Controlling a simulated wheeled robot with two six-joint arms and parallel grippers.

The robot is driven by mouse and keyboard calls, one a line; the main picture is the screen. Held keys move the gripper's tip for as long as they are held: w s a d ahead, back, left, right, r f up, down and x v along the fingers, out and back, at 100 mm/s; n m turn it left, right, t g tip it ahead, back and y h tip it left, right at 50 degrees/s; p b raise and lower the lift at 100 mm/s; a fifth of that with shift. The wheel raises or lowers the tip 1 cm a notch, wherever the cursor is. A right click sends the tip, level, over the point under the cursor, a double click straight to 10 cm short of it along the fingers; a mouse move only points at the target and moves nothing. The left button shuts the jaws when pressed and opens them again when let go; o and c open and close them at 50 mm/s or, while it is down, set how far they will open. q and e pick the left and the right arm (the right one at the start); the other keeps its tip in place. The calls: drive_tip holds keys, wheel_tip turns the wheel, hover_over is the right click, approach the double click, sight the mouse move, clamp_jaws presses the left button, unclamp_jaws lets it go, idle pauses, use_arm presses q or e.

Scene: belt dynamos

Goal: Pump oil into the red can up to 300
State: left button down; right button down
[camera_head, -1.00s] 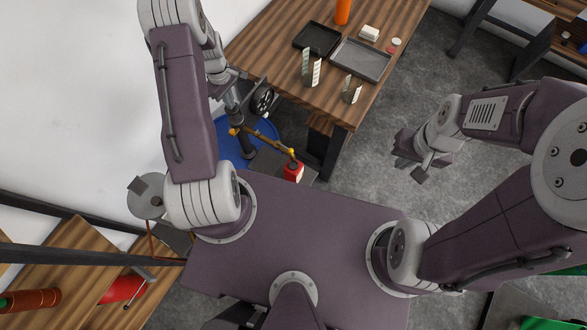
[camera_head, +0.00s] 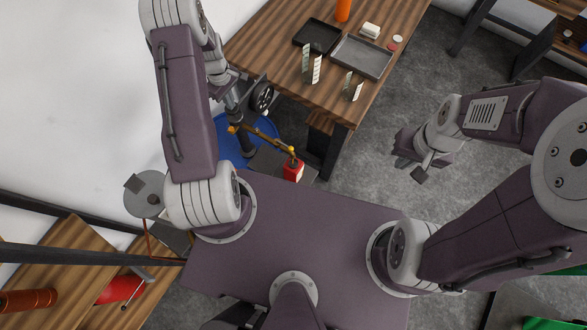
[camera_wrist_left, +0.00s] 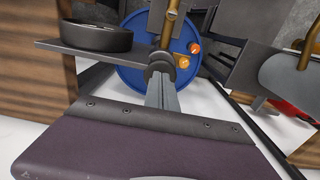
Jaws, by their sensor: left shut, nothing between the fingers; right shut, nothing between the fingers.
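The red can (camera_head: 293,172) stands upright below the end of a brass spout (camera_head: 262,138) in the head view. The spout comes from a grey pump on a blue drum (camera_head: 232,150), partly hidden by my left arm. The drum shows in the left wrist view (camera_wrist_left: 130,77) with orange caps on top. My left gripper (camera_head: 228,87) is shut and empty beside the upper part of the pump; whether it touches is unclear. A brass rod (camera_wrist_left: 170,22) rises in front of it in the left wrist view. My right gripper (camera_head: 419,173) is shut and empty over the floor. The oil level is not visible.
A wooden table (camera_head: 290,40) beyond the drum holds a black tray (camera_head: 317,36), a grey tray (camera_head: 361,56) and marked cards (camera_head: 312,65). A black wheel (camera_head: 262,97) is by its edge. Grey floor (camera_head: 370,140) is free around my right gripper.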

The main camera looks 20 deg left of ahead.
use_arm(q)
drive_tip(key=shift+f+b, duration=0.35)
drive_tip(key=shift+f, duration=0.25)
wheel_tip(320, 180, up, 9)
drive_tip(key=p, duration=0.6)
drive_tip(key=shift+f, duration=0.2)
wheel_tip(320, 180, up, 9)
drive_tip(key=b, duration=0.3)
